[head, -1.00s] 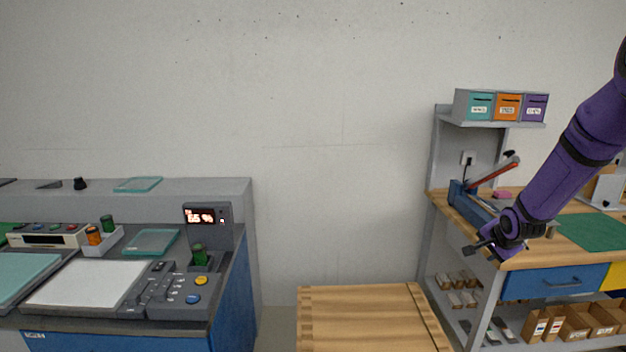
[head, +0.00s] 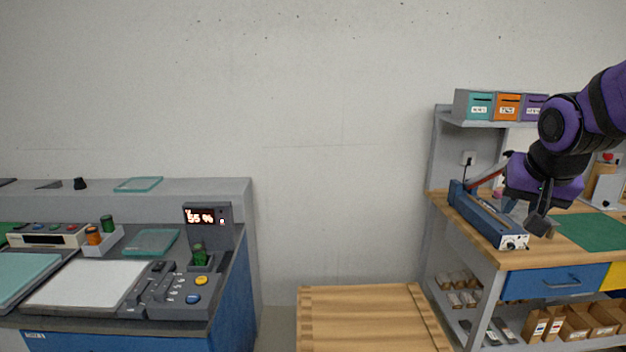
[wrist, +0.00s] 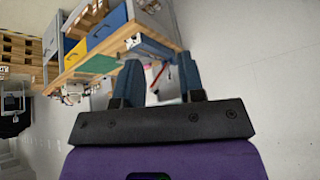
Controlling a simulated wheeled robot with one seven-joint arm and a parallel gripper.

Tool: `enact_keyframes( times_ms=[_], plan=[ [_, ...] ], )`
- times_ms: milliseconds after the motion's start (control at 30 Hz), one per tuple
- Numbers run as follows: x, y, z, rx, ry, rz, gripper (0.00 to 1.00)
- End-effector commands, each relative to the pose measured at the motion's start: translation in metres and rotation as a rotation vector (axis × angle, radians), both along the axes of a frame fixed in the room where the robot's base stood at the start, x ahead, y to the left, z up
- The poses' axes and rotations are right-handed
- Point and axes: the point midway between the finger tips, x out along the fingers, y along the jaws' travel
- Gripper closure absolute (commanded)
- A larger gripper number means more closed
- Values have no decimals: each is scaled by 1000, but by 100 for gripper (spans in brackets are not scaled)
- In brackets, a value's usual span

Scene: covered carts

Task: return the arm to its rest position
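My purple arm (head: 567,124) comes in from the right edge of the head view and is bent, with the wrist lower than the elbow. My gripper (head: 540,222) points downward in front of the wooden workbench (head: 520,258). In the wrist view my gripper (wrist: 161,70) shows two blue-grey fingers set apart with nothing between them. The fingers point toward the tilted bench, which also shows in the wrist view (wrist: 100,62).
A blue sealer-like device (head: 490,220) and a green mat (head: 590,231) lie on the bench. Coloured boxes (head: 508,106) stand on the shelf above. A wooden crate top (head: 365,315) is at bottom centre. A control console (head: 185,285) stands at left.

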Motion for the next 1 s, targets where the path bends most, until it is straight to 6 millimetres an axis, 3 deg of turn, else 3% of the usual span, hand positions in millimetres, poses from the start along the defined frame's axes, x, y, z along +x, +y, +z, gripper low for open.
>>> enact_keyframes(
  times_ms=[200, 500, 700, 1000],
  plan=[
    [-70, 23, 21, -37, 31, 145, 64],
    [-151, 45, 27, -64, 70, 341, 64],
    [-174, 50, 25, -69, 82, 404, 64],
    [-176, 50, 25, -69, 84, 408, 64]
  ],
)
